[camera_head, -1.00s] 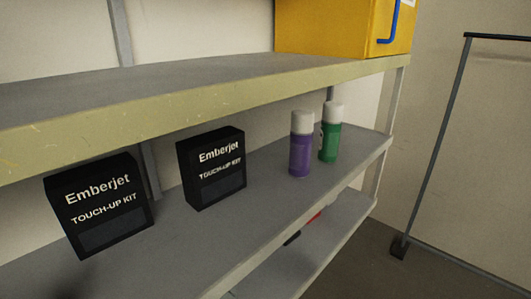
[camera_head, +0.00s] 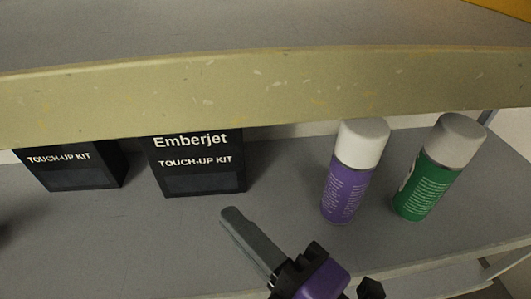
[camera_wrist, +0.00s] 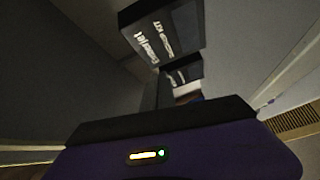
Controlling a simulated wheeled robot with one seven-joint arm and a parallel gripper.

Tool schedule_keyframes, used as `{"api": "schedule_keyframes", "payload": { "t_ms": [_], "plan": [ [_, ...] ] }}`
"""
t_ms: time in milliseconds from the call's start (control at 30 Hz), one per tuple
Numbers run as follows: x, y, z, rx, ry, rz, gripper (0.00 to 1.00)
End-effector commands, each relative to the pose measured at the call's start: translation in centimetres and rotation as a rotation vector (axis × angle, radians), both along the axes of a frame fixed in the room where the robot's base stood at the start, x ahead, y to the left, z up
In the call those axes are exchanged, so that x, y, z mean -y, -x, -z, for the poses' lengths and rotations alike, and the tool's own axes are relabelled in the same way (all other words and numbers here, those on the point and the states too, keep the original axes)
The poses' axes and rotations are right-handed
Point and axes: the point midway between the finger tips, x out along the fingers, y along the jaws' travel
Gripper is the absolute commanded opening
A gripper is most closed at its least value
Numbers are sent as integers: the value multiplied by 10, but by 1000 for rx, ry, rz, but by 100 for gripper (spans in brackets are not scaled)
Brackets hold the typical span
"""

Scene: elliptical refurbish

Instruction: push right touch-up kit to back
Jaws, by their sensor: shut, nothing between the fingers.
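The right touch-up kit (camera_head: 198,163) is a black box with white "Emberjet TOUCH-UP KIT" lettering, upright on the middle shelf; the upper shelf's edge hides its top in the head view. It also shows in the wrist view (camera_wrist: 165,32). The left touch-up kit (camera_head: 70,167) is a like box to its left, its upper part hidden. My gripper (camera_head: 232,214) is shut and empty, its fingers pointing up-left over the shelf's front part. The fingertips are in front of the right kit, slightly right of its middle, and look apart from it.
A purple spray can (camera_head: 347,190) and a green spray can (camera_head: 422,185) stand right of the kits on the middle shelf (camera_head: 120,225). The upper shelf's thick edge (camera_head: 280,92) hangs above. Bare shelf lies between the right kit and the purple can.

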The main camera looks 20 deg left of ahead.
Motion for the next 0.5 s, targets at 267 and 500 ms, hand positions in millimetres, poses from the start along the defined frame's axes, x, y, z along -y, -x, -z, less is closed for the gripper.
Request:
{"api": "schedule_keyframes", "payload": {
  "t_ms": [267,500],
  "plan": [
    [-5,11,13,154,116,-43,0],
    [-16,6,17,166,116,-45,0]
  ]
}}
